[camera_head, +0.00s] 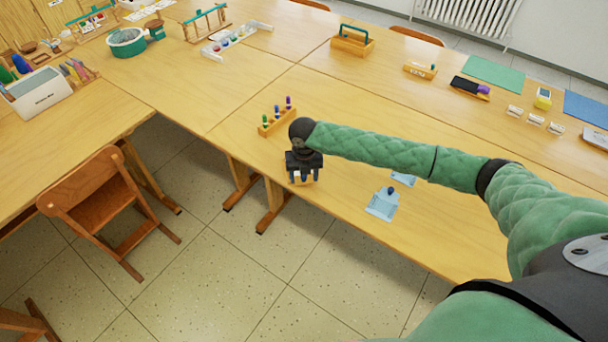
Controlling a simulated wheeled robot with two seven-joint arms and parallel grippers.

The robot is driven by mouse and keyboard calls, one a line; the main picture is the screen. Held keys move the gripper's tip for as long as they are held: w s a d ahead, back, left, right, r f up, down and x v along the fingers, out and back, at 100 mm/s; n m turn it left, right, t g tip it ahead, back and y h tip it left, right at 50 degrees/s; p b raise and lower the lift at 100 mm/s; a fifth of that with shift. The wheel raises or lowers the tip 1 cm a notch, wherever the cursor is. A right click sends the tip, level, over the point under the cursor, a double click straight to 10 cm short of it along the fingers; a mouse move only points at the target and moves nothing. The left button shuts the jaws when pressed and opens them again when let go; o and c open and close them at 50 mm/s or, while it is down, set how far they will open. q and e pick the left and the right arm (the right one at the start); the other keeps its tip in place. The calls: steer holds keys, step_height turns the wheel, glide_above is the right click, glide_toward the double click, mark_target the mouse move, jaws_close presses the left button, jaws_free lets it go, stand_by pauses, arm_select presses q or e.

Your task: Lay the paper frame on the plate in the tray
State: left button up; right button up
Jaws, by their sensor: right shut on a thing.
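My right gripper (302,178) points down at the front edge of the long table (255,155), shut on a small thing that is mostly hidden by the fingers. A little orange and white shows at the fingertips. To its right lies a flat light-blue piece (380,208) with a dark blue knob on it. A second light-blue piece (404,179) lies just behind, partly hidden by my right arm. I cannot tell which of these is the paper frame, the plate or the tray. My left gripper is not in view.
A wooden rack with coloured pegs (277,123) stands just behind the gripper. A wooden carrier with a green handle (352,46), a green sheet (494,73) and small white cards stand farther back. A chair (105,195) is at left. The table left of the rack is clear.

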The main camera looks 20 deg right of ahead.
steer(key=shift+p, duration=0.3)
stand_by(0.4)
steer(key=shift+s+f, duration=0.1)
steer(key=o, duration=1.1)
steer(key=shift+c, duration=0.2)
steer(key=shift+o, duration=0.3)
steer(key=shift+o, duration=0.5)
steer(key=shift+f, duration=0.1)
steer(key=shift+r+p, duration=2.6)
steer(key=shift+r, duration=0.55)
